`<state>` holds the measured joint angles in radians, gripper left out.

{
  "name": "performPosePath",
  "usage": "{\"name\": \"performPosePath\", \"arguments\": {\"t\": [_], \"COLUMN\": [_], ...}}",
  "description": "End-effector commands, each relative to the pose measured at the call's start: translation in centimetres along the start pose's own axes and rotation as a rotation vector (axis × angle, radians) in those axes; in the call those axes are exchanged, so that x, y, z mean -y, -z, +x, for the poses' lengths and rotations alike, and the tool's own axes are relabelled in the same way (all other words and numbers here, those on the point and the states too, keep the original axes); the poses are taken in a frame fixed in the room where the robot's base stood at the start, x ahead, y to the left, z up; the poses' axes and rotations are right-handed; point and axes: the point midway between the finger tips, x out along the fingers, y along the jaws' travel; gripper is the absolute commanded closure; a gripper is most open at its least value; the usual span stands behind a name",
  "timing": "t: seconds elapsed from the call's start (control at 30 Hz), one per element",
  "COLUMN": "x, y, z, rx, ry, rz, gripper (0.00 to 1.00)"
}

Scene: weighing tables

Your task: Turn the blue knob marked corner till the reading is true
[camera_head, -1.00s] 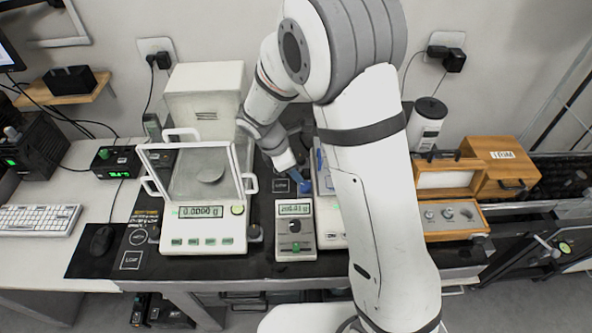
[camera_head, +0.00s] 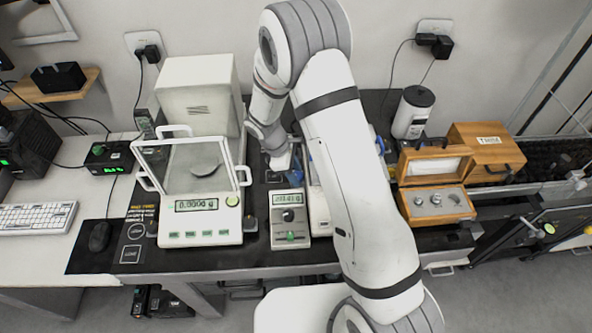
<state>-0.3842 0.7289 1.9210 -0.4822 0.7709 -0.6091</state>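A small grey balance (camera_head: 290,228) stands in the middle of the black bench top. Its lit green display (camera_head: 288,199) shows digits that look like 203.01 g, too small to read surely. A dark round knob is on its front, with a green mark below. A small blue part (camera_head: 295,171) shows just behind this balance, partly hidden; I cannot tell whether it is the knob marked corner. My gripper (camera_head: 284,169) points down beside the blue part. Its fingertips are too small and covered to show whether they touch it or are open.
A glass-doored balance (camera_head: 202,222) reading about 0.0000 g stands close on the left. Another pale instrument (camera_head: 318,212) is mostly behind my arm. A wooden weight box (camera_head: 436,205) and a white canister (camera_head: 412,113) stand at the right. A mouse (camera_head: 100,236) lies left.

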Motion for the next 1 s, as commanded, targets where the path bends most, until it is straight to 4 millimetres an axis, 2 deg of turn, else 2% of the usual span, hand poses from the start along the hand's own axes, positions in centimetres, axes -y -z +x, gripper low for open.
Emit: {"name": "performPosePath", "arguments": {"t": [0.33, 0.7, 0.77, 0.87, 1.0], "x": [0.0, -0.01, -0.01, 0.09, 0.23], "y": [-0.03, -0.04, -0.03, 0.06, 0.05], "z": [0.52, 0.5, 0.51, 0.74, 0.83], "rx": [-0.001, 0.0, -0.001, -0.001, 0.0], "ry": [0.0, 0.0, -0.001, -0.026, -0.104], "rz": [0.0, 0.0, -0.002, -0.06, -0.244], "gripper": [0.62, 0.92, 0.93, 0.93, 0.93]}}
